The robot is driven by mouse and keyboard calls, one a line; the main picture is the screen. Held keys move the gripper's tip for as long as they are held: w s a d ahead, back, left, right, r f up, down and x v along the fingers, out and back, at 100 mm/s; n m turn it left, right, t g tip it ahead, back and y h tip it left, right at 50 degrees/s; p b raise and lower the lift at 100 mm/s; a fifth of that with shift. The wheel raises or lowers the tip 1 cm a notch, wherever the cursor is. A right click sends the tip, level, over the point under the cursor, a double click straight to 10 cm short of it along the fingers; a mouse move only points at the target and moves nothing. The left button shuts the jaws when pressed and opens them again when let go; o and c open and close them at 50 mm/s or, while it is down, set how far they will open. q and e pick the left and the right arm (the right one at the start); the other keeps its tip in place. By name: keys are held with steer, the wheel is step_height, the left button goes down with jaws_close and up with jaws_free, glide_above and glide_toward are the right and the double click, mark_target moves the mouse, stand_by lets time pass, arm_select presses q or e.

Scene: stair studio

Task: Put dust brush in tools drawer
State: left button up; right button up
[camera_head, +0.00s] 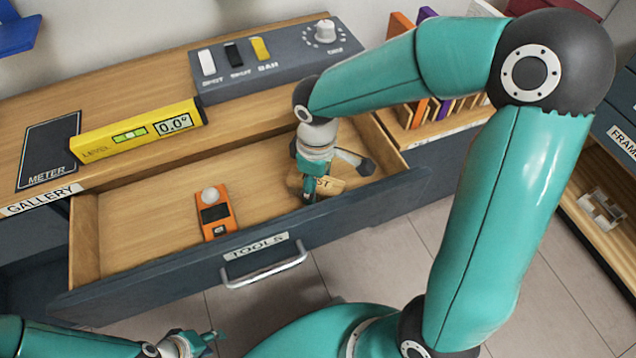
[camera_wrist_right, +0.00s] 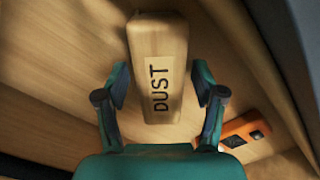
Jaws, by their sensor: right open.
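The dust brush (camera_head: 328,186), a wooden block with a DUST label, lies inside the open tools drawer (camera_head: 170,268), near its right end. In the right wrist view the brush (camera_wrist_right: 158,60) sits between the two fingers of my right gripper (camera_wrist_right: 160,90), with a gap visible on each side. My right gripper (camera_head: 335,178) is open, low in the drawer around the brush, and partly hides it in the head view. My left gripper (camera_head: 200,343) is at the bottom edge, outside the drawer and away from the brush; its opening is unclear.
An orange meter (camera_head: 215,212) lies in the drawer left of the brush. A yellow level (camera_head: 137,131) and a grey switch panel (camera_head: 270,62) are on the counter behind. The drawer's left part is bare. A slotted rack (camera_head: 420,130) stands at right.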

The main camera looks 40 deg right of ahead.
step_height(320, 180, up, 10)
steer(key=shift+f+p, duration=0.15)
steer(key=shift+p, duration=1)
steer(key=shift+r, duration=0.5)
